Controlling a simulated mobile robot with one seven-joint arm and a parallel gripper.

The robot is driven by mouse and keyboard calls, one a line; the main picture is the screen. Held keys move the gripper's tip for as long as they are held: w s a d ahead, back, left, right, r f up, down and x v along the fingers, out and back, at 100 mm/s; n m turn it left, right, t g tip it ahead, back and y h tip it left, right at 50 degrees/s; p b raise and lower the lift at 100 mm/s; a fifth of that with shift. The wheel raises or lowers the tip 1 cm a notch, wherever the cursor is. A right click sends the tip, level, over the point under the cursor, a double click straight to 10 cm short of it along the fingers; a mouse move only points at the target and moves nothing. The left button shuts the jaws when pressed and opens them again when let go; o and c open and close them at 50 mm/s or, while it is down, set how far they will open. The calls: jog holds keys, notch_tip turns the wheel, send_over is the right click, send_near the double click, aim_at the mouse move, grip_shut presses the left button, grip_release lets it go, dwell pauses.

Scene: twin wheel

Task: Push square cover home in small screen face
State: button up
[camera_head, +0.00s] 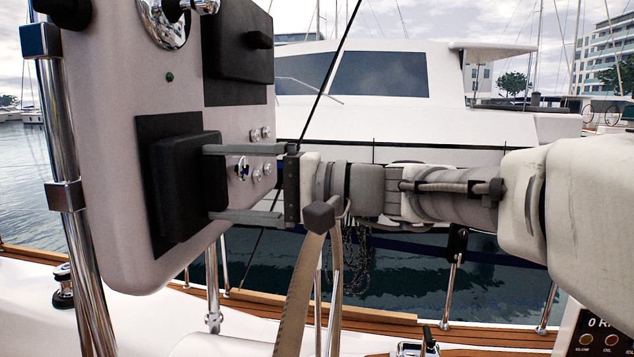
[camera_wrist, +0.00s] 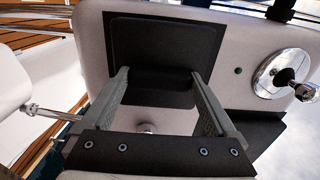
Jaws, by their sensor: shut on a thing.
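The square cover (camera_head: 187,185) is a thick black block between the two fingers of my gripper (camera_head: 208,182). It stands in front of the flat dark small screen face (camera_head: 160,124) on the pale instrument pod (camera_head: 120,90). My gripper is shut on the cover's upper and lower sides, as seen in the head view. The cover's back edge is hidden, so I cannot tell how deep it sits.
Another dark panel (camera_head: 230,60) with a protruding knob (camera_head: 259,40) is above. Small round buttons (camera_head: 261,134) sit behind my fingers. A chrome post (camera_head: 65,180) stands left. A curved wheel rim (camera_head: 300,285) rises below my wrist. A chrome round fitting (camera_wrist: 278,73) is on the pod.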

jog(key=shift+a, duration=0.75)
jog(key=o, duration=1.1)
jog(key=s+d+b, duration=0.1)
jog(key=d, duration=1.6)
jog(key=shift+s+d, duration=0.15)
jog(key=shift+d, duration=0.05)
jog(key=s+f+m+h, duration=0.1)
jog(key=s+f+h, duration=0.4)
jog(key=f, duration=0.4)
jog(key=s+d+f+n+t+h+p, duration=0.1)
jog(key=s+d+f+t+h, duration=0.1)
jog(key=s+d+f+h, duration=0.2)
jog(key=s+d+f+t+h+p, duration=0.1)
jog(key=s+d+f+h, duration=0.3)
jog(key=d+f+h, duration=0.5)
jog(key=shift+d+f+n+t+p, duration=0.4)
jog(key=shift+d+f+t, duration=0.1)
jog(key=shift+f, duration=0.15)
